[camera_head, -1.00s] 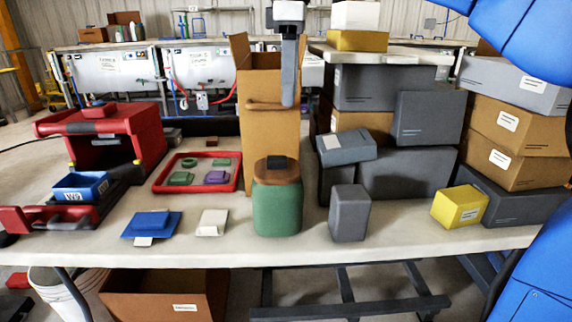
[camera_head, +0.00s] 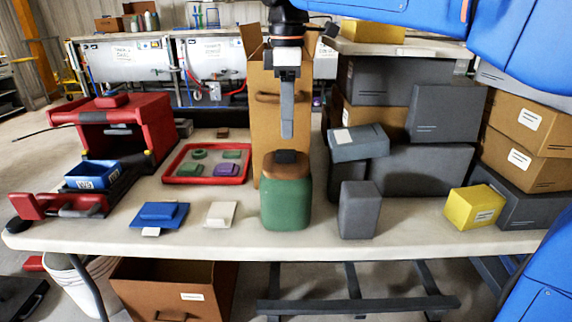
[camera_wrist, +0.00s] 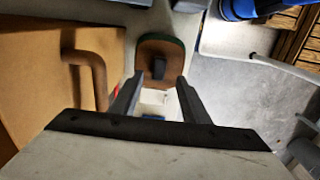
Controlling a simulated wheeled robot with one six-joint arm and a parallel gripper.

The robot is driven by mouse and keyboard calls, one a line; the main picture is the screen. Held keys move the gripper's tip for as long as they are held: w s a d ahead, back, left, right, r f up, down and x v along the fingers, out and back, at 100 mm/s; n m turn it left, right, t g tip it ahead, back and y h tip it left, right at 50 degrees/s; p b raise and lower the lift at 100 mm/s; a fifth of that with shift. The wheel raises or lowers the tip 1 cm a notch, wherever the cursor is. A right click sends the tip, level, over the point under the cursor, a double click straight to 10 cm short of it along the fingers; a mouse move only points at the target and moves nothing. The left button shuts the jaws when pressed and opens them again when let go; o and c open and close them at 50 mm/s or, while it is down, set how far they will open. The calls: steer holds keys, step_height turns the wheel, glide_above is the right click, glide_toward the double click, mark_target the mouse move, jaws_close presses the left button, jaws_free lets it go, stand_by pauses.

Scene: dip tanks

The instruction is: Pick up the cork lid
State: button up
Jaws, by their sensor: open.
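The cork lid (camera_head: 286,171) is brown with a dark block-shaped knob (camera_head: 285,156) on top. It sits on a green jar (camera_head: 286,205) that stands upright near the front middle of the table. In the wrist view the cork lid (camera_wrist: 160,48) with its knob (camera_wrist: 159,68) lies beyond the fingertips, a little above the picture's middle. My gripper (camera_head: 287,136) points down above the lid, apart from it. In the wrist view my gripper (camera_wrist: 158,92) is open and empty, with a finger to each side.
A tall cardboard box (camera_head: 268,110) stands close behind the jar. A grey box (camera_head: 358,210) stands just right of it. A white pad (camera_head: 221,214), a blue block (camera_head: 158,217) and a red tray (camera_head: 208,179) lie to the left. Grey and brown boxes are stacked at right.

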mark_target(286, 151)
steer(key=shift+a+f, duration=0.1)
steer(key=shift+f, duration=3.1)
jaws_close()
